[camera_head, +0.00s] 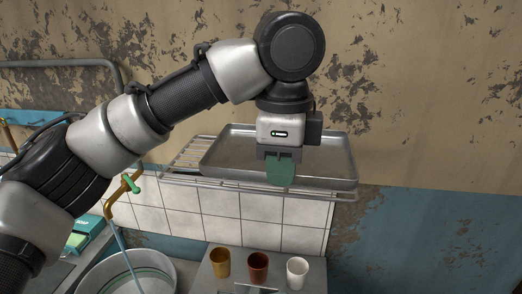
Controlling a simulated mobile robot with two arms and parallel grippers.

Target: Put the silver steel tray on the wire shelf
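The silver steel tray (230,158) lies on the wire shelf (185,157) on the wall, covering its middle and right part. The shelf's wires show to the left of the tray and along its front. My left gripper (281,174) is in front of the tray and hides part of its middle. Its green fingertips point down at about the tray's front rim. I cannot tell whether they touch the tray or how far apart they are. My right gripper is not in view.
Below the shelf stand a yellow-brown cup (220,262), a dark red cup (258,267) and a white cup (297,272) on a counter. A round metal basin (95,277) is at the lower left, under a brass tap (124,190). The wall right of the shelf is bare.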

